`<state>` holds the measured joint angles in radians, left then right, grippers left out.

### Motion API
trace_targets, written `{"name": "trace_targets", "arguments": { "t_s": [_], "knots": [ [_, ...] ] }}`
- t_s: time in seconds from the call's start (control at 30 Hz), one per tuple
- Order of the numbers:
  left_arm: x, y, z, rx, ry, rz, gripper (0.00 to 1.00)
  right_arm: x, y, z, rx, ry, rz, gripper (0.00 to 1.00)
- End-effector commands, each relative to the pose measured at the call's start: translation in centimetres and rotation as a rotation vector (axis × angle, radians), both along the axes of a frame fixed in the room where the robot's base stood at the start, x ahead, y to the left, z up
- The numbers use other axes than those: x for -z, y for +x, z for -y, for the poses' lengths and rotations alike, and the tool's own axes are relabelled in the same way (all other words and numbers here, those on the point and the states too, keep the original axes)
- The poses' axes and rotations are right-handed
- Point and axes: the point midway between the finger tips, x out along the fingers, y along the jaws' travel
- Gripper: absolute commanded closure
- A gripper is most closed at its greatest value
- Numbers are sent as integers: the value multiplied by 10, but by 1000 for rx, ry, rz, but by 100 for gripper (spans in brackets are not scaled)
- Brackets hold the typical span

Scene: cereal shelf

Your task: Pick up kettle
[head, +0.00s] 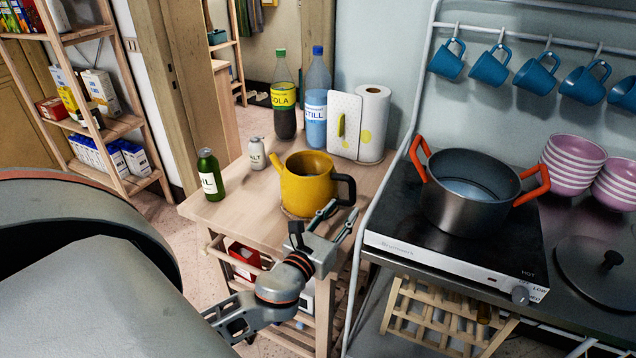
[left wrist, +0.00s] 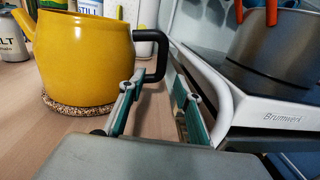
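A yellow kettle (head: 307,186) with a black handle (head: 346,186) stands upright on a cork mat on the wooden cart top (head: 232,212). Its spout points left and its handle points right. My left gripper (head: 338,220) is open and empty, just in front of the handle. In the left wrist view the kettle (left wrist: 84,58) fills the left side, and its handle (left wrist: 155,50) shows ahead of the two green-padded fingers (left wrist: 158,100). The left finger overlaps the handle's lower part; I cannot tell whether they touch. My right gripper is not in view.
An oil bottle (head: 208,176) and a salt shaker (head: 257,154) stand left of the kettle. Cola (head: 283,105) and water bottles (head: 316,108), a white board and a paper roll (head: 372,120) stand behind. A hob (head: 400,225) with a grey pot (head: 468,195) is close on the right.

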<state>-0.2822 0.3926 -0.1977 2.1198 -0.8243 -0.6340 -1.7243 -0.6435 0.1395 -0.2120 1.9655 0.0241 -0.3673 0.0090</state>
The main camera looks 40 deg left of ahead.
Motion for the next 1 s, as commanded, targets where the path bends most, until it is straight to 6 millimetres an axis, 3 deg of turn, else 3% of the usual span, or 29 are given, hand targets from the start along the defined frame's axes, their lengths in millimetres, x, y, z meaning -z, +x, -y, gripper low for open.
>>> {"name": "trace_targets", "arguments": {
  "t_s": [0.5,0.8,0.83,0.93,1.0],
  "knots": [
    [-1,62,-8,0,-1,1,67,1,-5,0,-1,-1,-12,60],
    [0,67,-9,1,-1,0,67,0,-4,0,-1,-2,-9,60],
    [0,67,-9,1,-1,0,69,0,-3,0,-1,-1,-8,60],
    [0,67,-9,0,-1,0,95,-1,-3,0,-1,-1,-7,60],
    [0,67,-9,1,-1,-1,100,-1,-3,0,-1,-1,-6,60]
  ]
}}
